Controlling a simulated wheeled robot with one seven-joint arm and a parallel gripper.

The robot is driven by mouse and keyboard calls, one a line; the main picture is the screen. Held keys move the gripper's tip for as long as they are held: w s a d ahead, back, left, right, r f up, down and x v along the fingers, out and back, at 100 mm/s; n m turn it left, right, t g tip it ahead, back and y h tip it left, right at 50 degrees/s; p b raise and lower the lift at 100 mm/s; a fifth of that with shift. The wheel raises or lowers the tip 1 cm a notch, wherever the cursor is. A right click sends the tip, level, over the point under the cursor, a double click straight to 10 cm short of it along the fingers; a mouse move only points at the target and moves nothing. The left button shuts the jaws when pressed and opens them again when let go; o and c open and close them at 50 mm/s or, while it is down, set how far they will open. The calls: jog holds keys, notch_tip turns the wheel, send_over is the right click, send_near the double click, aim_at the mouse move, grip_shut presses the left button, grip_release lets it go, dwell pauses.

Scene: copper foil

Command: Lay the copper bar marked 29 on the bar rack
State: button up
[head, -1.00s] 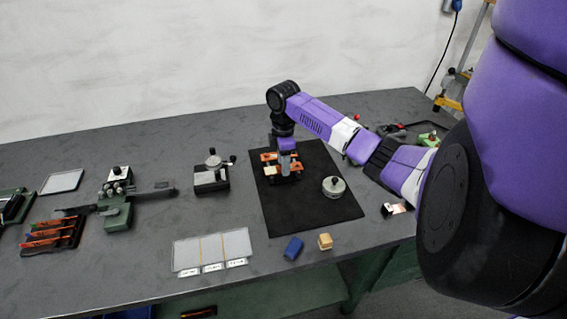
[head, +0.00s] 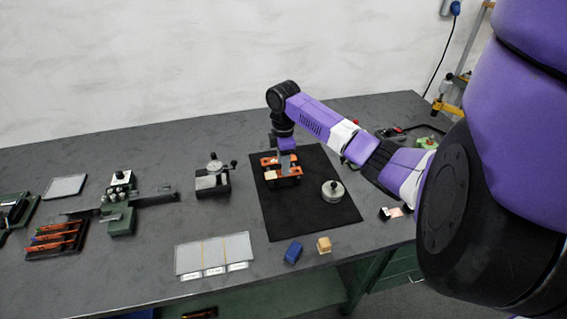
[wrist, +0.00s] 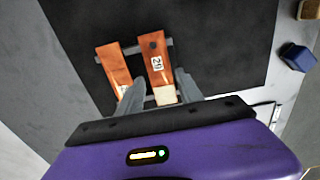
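The copper bar marked 29 (wrist: 154,52) lies in the middle of the wrist view, with a dark hole near its far end and a pale near end. My gripper (wrist: 160,82) is open, with one finger on each side of this bar and narrow gaps beside it. A second copper bar (wrist: 112,64) lies to its left, its near end partly hidden by the left finger. Both lie across grey rails on the black mat. In the head view my gripper (head: 285,162) is down among these bars, and the number cannot be read there. I cannot tell which stand is the bar rack.
A dark stand (head: 55,250) with several copper bars is at the far left. A round grey weight (head: 333,191) stands on the black mat (head: 290,220). A blue block (head: 293,252) and a wooden block (head: 324,245) lie before it. A dial gauge stand (head: 212,180) is left of the mat.

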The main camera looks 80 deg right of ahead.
jog(key=shift+r, duration=0.4)
jog(key=o, duration=0.6)
jog(key=shift+r+p, duration=1.7)
jog(key=shift+r, duration=0.25)
